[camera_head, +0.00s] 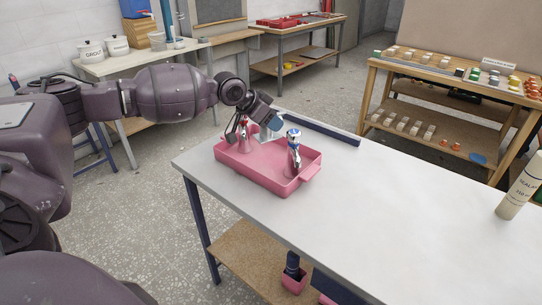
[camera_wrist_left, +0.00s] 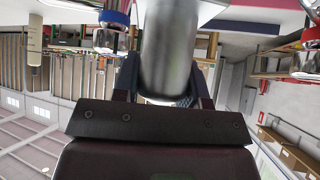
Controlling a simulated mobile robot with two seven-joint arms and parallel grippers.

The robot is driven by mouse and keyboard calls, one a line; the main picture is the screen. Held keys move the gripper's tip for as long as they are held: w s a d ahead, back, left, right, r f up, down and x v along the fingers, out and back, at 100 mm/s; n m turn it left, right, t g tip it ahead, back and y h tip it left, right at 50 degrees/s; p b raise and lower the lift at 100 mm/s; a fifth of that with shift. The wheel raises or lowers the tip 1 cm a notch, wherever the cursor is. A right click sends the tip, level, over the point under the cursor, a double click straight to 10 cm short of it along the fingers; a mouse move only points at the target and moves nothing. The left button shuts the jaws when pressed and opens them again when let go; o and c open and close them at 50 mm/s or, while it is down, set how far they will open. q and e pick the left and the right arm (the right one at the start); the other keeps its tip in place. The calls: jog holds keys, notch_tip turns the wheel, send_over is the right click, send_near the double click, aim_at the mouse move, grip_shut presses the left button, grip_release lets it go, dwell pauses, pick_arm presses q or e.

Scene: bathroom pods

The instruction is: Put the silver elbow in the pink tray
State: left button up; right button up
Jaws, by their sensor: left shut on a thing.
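The pink tray (camera_head: 253,176) sits at the far left end of the white table. My left gripper (camera_head: 262,118) is over the tray's back part and is shut on a silver metal piece, taken as the silver elbow (camera_head: 275,123). In the left wrist view the silver elbow (camera_wrist_left: 168,55) shows as a smooth grey cylinder between the fingers. Its lower end is hidden, so I cannot tell if it touches the tray. A chrome tap with a blue ring (camera_head: 294,152) stands in the tray's right part. Another chrome tap (camera_head: 246,138) stands at its back left, partly behind the gripper. My right gripper is not in view.
A sealant tube (camera_head: 517,190) stands at the table's right edge. A dark blue strip (camera_head: 320,129) runs along the back edge. The white table top (camera_head: 400,195) between tray and tube is clear. A wooden shelf with small parts (camera_head: 450,75) stands behind.

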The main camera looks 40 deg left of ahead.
pick_arm(q)
notch_tip(320, 180, down, 8)
jog(key=shift+r+b, duration=0.1)
jog(key=shift+b, duration=0.3)
notch_tip(320, 180, down, 4)
jog(key=shift+r, duration=0.1)
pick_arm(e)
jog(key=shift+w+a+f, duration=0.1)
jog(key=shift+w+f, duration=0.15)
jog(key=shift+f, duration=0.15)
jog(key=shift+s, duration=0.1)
pick_arm(q)
jog(key=shift+b, duration=0.3)
jog(key=o, duration=0.7)
jog(key=shift+f, duration=0.2)
jog(key=shift+o, duration=0.2)
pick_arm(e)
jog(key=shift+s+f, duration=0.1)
